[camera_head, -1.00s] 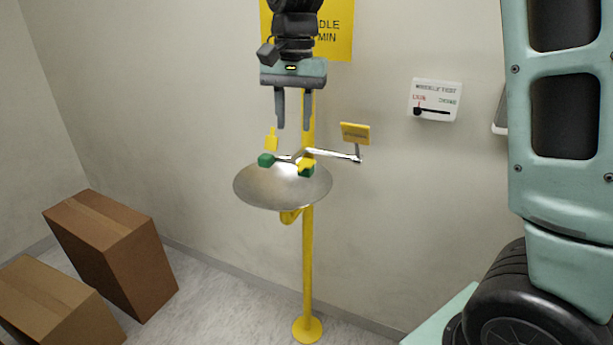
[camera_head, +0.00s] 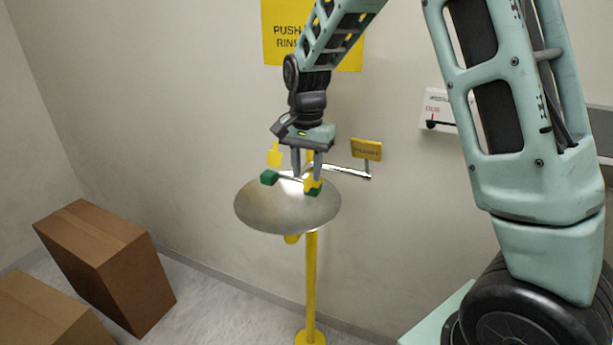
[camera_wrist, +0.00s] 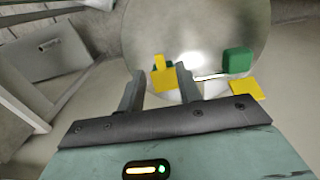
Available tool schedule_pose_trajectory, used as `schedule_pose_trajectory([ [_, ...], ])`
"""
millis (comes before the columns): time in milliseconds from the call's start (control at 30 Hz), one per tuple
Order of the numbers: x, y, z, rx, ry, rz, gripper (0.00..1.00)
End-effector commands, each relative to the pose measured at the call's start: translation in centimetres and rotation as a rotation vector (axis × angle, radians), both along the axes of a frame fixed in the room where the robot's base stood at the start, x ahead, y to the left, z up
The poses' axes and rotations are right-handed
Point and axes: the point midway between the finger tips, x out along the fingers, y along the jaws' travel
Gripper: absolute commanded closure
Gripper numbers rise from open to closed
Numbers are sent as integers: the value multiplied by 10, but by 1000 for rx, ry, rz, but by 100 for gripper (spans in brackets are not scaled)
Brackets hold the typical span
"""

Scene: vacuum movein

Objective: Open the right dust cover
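The right dust cover (camera_head: 312,182) is yellow and lies closed over the right green nozzle (camera_head: 314,193) on the steel eyewash bowl (camera_head: 262,212). It also shows in the wrist view (camera_wrist: 165,79), in line with the gap between my fingertips. My gripper (camera_head: 308,174) is open, points down, and is just above and beside the right cover. I cannot tell whether a finger touches it. The left dust cover (camera_head: 275,154) stands raised beside the left green nozzle (camera_head: 269,177), which is uncovered. In the wrist view the left nozzle (camera_wrist: 238,61) is at the right.
A push lever with a yellow plate (camera_head: 366,149) extends right of the bowl, close to my gripper. The yellow post (camera_head: 311,275) stands below the bowl. Cardboard boxes (camera_head: 105,262) stand at the lower left. The wall is close behind the bowl.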

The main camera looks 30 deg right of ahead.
Motion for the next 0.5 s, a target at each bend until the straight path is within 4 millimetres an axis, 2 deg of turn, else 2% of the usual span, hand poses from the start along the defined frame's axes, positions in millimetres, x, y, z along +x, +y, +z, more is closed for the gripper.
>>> schedule_pose_trajectory([
  [200, 0, 0, -25, 0, 1, -1, 65],
  [500, 0, 0, -32, 1, -1, 0, 65],
])
